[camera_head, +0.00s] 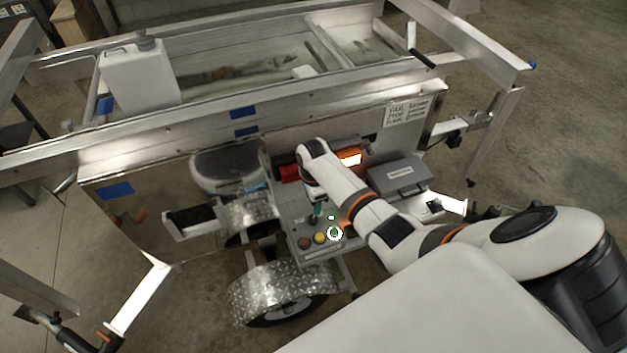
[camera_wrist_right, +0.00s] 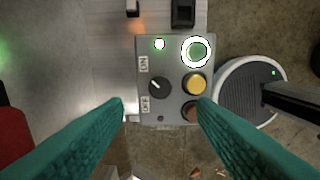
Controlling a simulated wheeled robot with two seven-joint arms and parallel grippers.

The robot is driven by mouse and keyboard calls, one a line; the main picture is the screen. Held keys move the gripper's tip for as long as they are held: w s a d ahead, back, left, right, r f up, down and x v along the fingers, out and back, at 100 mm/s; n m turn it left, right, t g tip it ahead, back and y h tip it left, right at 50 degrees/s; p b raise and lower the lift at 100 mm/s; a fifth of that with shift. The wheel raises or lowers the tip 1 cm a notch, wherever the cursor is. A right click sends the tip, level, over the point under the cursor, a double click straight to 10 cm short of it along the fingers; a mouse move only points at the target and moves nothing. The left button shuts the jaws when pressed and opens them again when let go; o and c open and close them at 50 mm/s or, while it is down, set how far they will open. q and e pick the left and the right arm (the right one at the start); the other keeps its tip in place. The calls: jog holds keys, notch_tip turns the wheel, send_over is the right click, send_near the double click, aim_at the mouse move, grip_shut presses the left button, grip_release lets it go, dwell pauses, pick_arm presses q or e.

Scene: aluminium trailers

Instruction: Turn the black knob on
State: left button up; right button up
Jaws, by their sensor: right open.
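The black knob (camera_wrist_right: 159,86) is round with a white pointer line slanting to the upper left. In the head view the knob (camera_head: 313,220) shows small, just below my right gripper (camera_head: 317,207). In the wrist view my right gripper (camera_wrist_right: 161,102) has its teal fingers spread, one to each side of the knob in the picture, with nothing between them. No contact with the knob shows. My left gripper is not in view.
The panel also carries a lit green button (camera_wrist_right: 196,52), a yellow button (camera_wrist_right: 195,84), a brownish button (camera_wrist_right: 194,110) and a small lit lamp (camera_wrist_right: 159,44). In the head view a grey box (camera_head: 399,176) and orange light (camera_head: 350,158) are near my arm; a wheel fender (camera_head: 280,285) is below.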

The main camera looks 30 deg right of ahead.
jog(key=shift+r, duration=1.7)
